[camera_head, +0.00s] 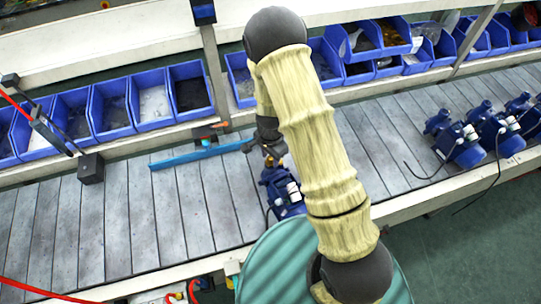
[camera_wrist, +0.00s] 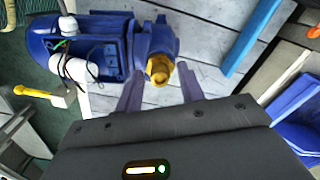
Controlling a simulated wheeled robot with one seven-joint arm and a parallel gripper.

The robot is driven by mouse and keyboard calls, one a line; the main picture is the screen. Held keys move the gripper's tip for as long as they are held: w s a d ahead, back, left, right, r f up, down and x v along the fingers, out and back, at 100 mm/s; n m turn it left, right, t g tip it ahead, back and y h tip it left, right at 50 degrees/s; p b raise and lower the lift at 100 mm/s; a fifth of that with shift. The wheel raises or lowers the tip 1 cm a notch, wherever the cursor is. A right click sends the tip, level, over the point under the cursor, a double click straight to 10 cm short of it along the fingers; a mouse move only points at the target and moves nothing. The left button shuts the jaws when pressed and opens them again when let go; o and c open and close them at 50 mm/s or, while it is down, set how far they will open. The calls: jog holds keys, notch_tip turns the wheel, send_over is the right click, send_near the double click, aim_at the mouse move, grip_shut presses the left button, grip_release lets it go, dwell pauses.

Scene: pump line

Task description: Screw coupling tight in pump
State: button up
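The blue pump (camera_head: 283,192) stands on the slatted conveyor, partly hidden by my arm in the head view. In the wrist view the pump (camera_wrist: 95,48) fills the upper left, with white cylinders on its side. The brass-coloured coupling (camera_wrist: 160,68) sits at the pump's right end; whether it is fully seated cannot be told. My gripper (camera_wrist: 159,78) is open, its two dark fingers pointing at the coupling, one on either side, with a visible gap to each. In the head view my gripper (camera_head: 268,148) is just above the pump, mostly dark and small.
A blue bar (camera_head: 200,152) lies along the conveyor behind and left of the pump. Several blue bins (camera_head: 112,108) line the shelf behind. More blue pumps (camera_head: 458,140) with trailing black cables stand to the right. The conveyor's left part (camera_head: 100,230) is clear.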

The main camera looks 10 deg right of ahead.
jog(key=n, duration=0.3)
jog(key=n+b, duration=0.1)
jog(key=n, duration=0.2)
jog(key=shift+n, duration=0.3)
jog(key=shift+c, duration=0.5)
grip_shut()
